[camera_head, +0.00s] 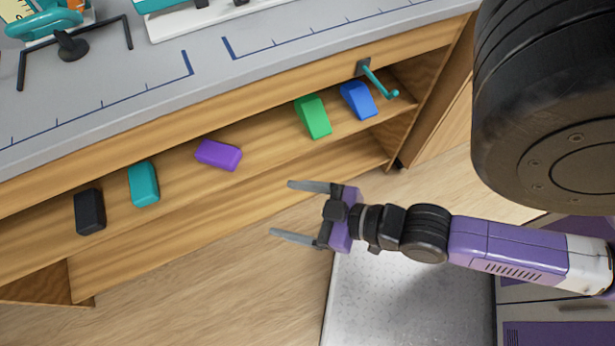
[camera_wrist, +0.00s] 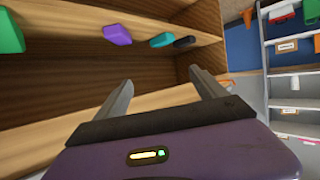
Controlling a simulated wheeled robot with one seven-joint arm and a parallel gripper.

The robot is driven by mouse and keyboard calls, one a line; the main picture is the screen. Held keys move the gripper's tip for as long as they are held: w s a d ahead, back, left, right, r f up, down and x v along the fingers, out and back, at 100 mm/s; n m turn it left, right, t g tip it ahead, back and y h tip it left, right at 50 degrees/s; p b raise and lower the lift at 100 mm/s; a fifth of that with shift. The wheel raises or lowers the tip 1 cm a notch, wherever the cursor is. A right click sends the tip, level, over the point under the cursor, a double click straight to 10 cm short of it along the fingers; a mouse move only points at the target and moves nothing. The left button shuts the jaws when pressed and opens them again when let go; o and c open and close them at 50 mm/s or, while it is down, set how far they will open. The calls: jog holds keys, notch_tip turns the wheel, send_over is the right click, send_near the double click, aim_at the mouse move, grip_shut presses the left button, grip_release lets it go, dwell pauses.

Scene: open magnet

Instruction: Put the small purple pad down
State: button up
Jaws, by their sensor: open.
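The small purple pad (camera_head: 218,154) lies on the wooden shelf under the counter, a little skewed, between the teal and green pads. It also shows in the wrist view (camera_wrist: 117,35) on the shelf beyond my fingers. My gripper (camera_head: 279,209) is open and empty, in front of the shelf and to the right of the purple pad, clearly apart from it. In the wrist view both fingers (camera_wrist: 163,92) are spread with nothing between them.
On the same shelf are a black pad (camera_head: 89,211), a teal pad (camera_head: 144,184), a green pad (camera_head: 313,116) and a blue pad (camera_head: 358,99). A teal hook (camera_head: 380,82) sticks out near the right end. The grey counter (camera_head: 140,95) above has marked-off areas.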

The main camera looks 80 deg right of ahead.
jog(key=s+a+r+t+y, duration=0.1)
jog(key=s+a+r, duration=0.2)
jog(key=r, duration=0.4)
jog(key=shift+s+a+r+n+t+y, duration=0.15)
jog(key=shift+s+a+n+t+y, duration=0.15)
jog(key=shift+s+n, duration=0.1)
notch_tip(320, 180, up, 10)
jog(key=p, duration=0.9)
jog(key=shift+f+p, duration=0.2)
jog(key=shift+p, duration=0.1)
